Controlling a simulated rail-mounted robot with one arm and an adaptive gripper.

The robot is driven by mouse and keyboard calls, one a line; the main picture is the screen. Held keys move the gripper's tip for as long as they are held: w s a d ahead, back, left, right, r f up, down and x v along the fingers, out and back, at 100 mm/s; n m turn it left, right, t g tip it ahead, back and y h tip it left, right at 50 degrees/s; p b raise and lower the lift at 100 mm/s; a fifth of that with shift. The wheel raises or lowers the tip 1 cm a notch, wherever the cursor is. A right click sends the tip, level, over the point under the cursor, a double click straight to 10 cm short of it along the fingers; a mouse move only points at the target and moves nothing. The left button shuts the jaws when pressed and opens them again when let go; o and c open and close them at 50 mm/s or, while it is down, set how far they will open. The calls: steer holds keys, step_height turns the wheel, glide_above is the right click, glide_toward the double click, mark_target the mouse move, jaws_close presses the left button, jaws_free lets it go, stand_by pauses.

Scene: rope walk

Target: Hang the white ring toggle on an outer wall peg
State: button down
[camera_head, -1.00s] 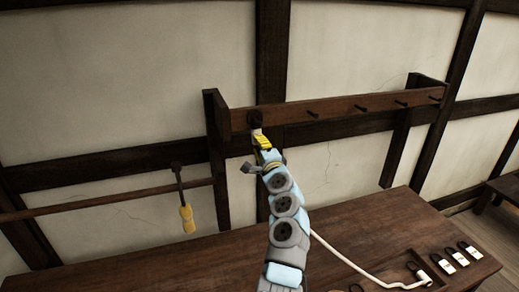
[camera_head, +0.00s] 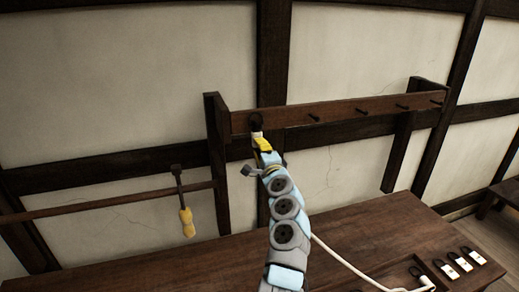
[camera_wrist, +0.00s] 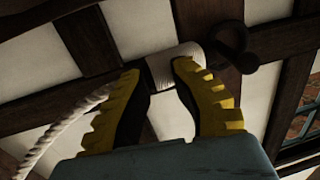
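My gripper (camera_head: 261,143) is at the left end of the wall rail, its yellow fingers shut around the white toggle (camera_head: 257,134). In the wrist view the toggle body (camera_wrist: 165,72) sits between the fingertips (camera_wrist: 157,75). Its dark ring (camera_wrist: 232,42) extends to the upper right, beyond the fingers. In the head view the ring (camera_head: 256,119) lies over the front of the rail, where the leftmost peg is hidden. I cannot tell whether the ring is around that peg. Bare pegs show farther right, including one (camera_head: 314,118) and the right end peg (camera_head: 436,101).
The dark rail (camera_head: 290,111) is fixed between wooden uprights. A yellow-handled tool (camera_head: 186,221) hangs at left. White rope (camera_head: 345,262) trails over the bench (camera_head: 200,268). Several white tags or toggles with dark loops (camera_head: 460,261) lie at the bench's right end.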

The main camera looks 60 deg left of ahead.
steer(key=c, duration=1)
jaws_free()
steer(key=shift+s+a+r, duration=0.1)
steer(key=shift+a+r, duration=0.05)
steer(key=shift+a, duration=0.05)
steer(key=shift+d, duration=0.1)
steer(key=shift+v, duration=5.95)
